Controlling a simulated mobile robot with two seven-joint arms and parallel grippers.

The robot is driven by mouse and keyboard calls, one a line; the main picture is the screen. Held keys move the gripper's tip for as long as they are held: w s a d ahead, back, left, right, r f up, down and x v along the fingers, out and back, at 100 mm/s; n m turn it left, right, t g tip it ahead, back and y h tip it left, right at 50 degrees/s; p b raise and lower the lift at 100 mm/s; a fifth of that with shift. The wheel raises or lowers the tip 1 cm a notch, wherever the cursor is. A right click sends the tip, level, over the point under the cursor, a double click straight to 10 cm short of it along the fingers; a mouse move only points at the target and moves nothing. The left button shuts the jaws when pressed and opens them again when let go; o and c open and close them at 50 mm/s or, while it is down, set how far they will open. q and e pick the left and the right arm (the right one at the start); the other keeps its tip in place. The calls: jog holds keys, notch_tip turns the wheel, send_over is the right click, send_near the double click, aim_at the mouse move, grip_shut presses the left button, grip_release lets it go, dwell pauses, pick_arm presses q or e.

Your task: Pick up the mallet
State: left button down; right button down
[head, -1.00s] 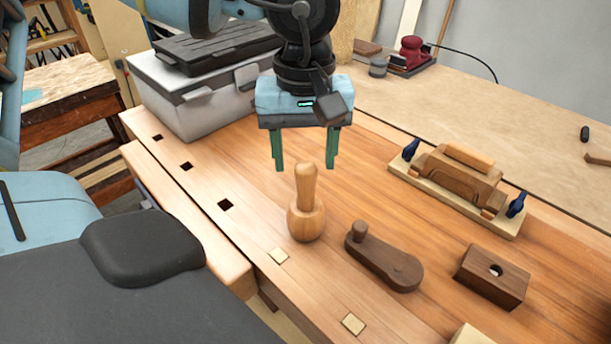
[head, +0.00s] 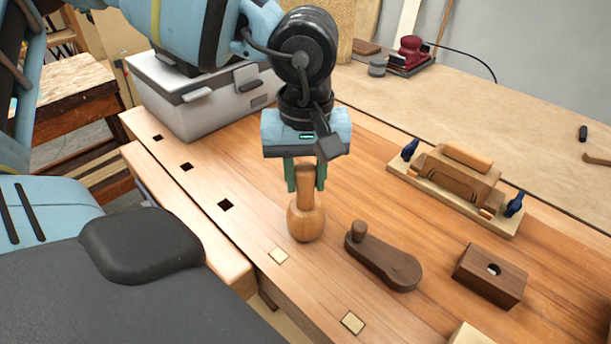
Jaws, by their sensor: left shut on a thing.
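The mallet (head: 306,219) is a light wooden, round-headed tool. It stands upright on the workbench with its head down and its handle up. My left gripper (head: 306,184) comes down from above, its green fingers on either side of the handle's upper part. It is shut on the handle. The mallet's head appears to rest on the bench top. My right gripper is not in view.
A dark wooden piece with a knob (head: 384,262) lies just right of the mallet. A dark block with a hole (head: 491,275) and a clamped wooden form (head: 458,180) are farther right. A grey toolbox (head: 205,95) stands behind left. Bench holes (head: 225,205) are at left.

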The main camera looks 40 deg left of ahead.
pick_arm(q)
jog(key=shift+r, duration=0.15)
dwell(0.3)
jog(key=shift+r, duration=1.7)
jog(key=s+d+r+b, duration=0.1)
jog(key=s+b, duration=0.6)
jog(key=s, duration=0.9)
jog(key=shift+d+r, duration=0.15)
jog(key=shift+d, duration=0.3)
jog(key=c, duration=1.8)
grip_release()
grip_shut()
jog(key=shift+w, duration=0.15)
